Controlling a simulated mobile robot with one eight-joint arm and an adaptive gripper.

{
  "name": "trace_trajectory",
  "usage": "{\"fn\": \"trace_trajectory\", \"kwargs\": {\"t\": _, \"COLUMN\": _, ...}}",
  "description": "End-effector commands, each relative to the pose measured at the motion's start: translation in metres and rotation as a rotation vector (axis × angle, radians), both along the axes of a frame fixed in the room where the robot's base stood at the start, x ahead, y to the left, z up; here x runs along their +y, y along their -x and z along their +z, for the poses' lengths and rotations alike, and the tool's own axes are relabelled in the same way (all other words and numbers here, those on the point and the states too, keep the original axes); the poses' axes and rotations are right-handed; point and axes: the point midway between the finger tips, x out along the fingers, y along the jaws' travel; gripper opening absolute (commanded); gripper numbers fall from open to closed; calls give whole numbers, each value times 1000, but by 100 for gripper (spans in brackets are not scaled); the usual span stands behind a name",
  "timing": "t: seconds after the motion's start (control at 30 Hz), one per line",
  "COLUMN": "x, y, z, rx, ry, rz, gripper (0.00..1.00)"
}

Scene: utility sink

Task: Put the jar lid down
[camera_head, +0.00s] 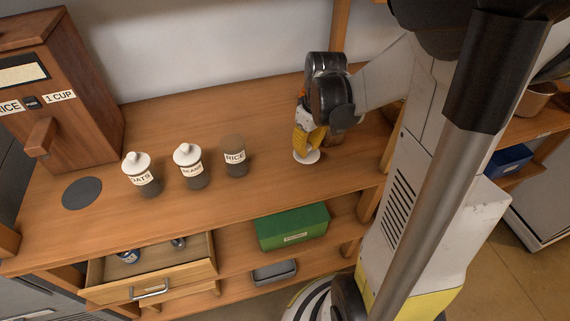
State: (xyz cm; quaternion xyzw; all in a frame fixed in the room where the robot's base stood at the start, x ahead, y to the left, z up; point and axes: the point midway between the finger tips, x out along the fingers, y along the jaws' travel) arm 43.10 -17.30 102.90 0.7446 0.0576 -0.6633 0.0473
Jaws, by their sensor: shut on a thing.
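My gripper (306,147) is at the right part of the wooden counter, pointing down, with yellow fingers. It is shut on a white jar lid (306,157), which is at or just above the counter top; I cannot tell whether it touches. The rice jar (235,158) stands to the left of my gripper and has no white lid on it; its dark contents show. The two jars left of it, the beans jar (190,170) and the oats jar (145,179), stand upright with white knobbed lids on.
A wooden rice dispenser (62,95) stands at the back left, with a dark round disc (82,193) in front of it. An open drawer (150,273) is below the counter. A green box (292,226) sits on the shelf below. The counter between the rice jar and my gripper is clear.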

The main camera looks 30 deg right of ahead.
Motion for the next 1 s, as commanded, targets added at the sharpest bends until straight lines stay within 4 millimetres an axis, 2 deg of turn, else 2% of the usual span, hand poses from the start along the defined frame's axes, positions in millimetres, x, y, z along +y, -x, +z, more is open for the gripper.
{"fn": "trace_trajectory", "kwargs": {"t": 0.03, "x": 10, "y": -9, "z": -11, "rx": 0, "ry": 1, "rz": 6, "gripper": 0}}
{"fn": "trace_trajectory", "kwargs": {"t": 0.1, "x": 20, "y": -21, "z": -20, "rx": 0, "ry": 1, "rz": 5, "gripper": 0}}
{"fn": "trace_trajectory", "kwargs": {"t": 0.3, "x": 37, "y": -37, "z": -33, "rx": 0, "ry": 0, "rz": 1, "gripper": 0}}
{"fn": "trace_trajectory", "kwargs": {"t": 0.47, "x": 38, "y": -39, "z": -44, "rx": 0, "ry": 0, "rz": -2, "gripper": 0}}
{"fn": "trace_trajectory", "kwargs": {"t": 0.67, "x": 38, "y": -39, "z": -74, "rx": 0, "ry": 0, "rz": -2, "gripper": 0}}
{"fn": "trace_trajectory", "kwargs": {"t": 1.0, "x": 38, "y": -39, "z": -76, "rx": 0, "ry": 0, "rz": -2, "gripper": 0}}
